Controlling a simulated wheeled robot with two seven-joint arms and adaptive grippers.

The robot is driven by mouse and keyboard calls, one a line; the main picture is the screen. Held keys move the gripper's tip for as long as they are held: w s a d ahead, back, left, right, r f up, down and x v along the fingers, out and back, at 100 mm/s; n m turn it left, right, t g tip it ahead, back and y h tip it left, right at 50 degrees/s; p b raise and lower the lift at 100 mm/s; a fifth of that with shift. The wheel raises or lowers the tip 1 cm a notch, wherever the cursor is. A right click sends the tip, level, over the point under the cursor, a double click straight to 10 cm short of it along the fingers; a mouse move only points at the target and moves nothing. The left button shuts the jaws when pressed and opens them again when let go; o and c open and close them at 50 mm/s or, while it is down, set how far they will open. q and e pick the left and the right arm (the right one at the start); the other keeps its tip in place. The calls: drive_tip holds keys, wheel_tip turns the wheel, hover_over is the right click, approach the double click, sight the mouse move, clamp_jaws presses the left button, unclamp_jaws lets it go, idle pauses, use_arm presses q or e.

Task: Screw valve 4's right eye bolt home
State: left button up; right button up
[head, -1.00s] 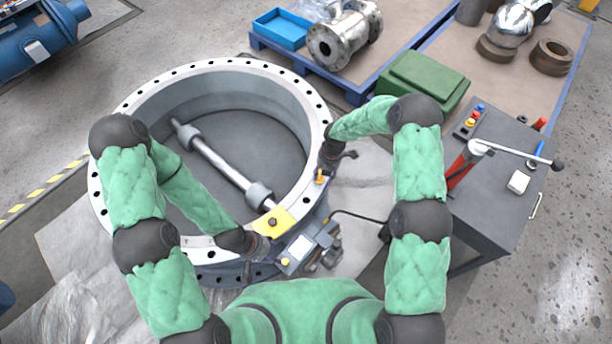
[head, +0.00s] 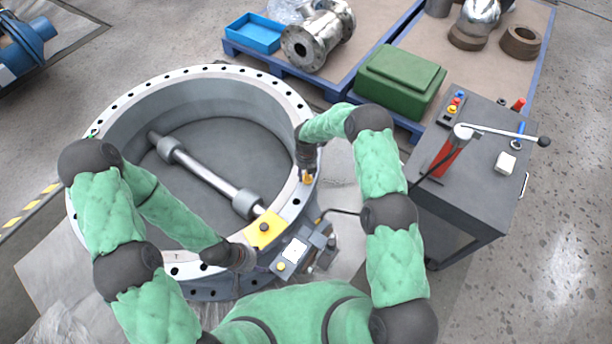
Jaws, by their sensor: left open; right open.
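The valve is a large grey ring body with a pale, bolt-holed flange (head: 225,72); a shaft (head: 208,173) crosses its opening. A small yellow-orange eye bolt (head: 307,179) stands at the flange's right side. My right gripper (head: 307,170) is open right at this eye bolt, from the far side, and partly covers it. Whether the fingers touch it is too small to tell. My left gripper (head: 247,260) is open at the near rim, beside the yellow plate (head: 264,229). Its fingertips are hard to make out. How deep the eye bolt sits cannot be seen.
A grey actuator box (head: 300,252) sits at the near right of the ring. A grey cart (head: 475,180) with a red pump and lever stands to the right. A green case (head: 400,80), a blue bin (head: 253,33) and metal fittings lie on pallets behind.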

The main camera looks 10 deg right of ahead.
drive_tip(key=shift+f, duration=0.85)
clamp_jaws()
drive_tip(key=shift+m+b, duration=0.3)
drive_tip(key=shift+m, duration=0.1)
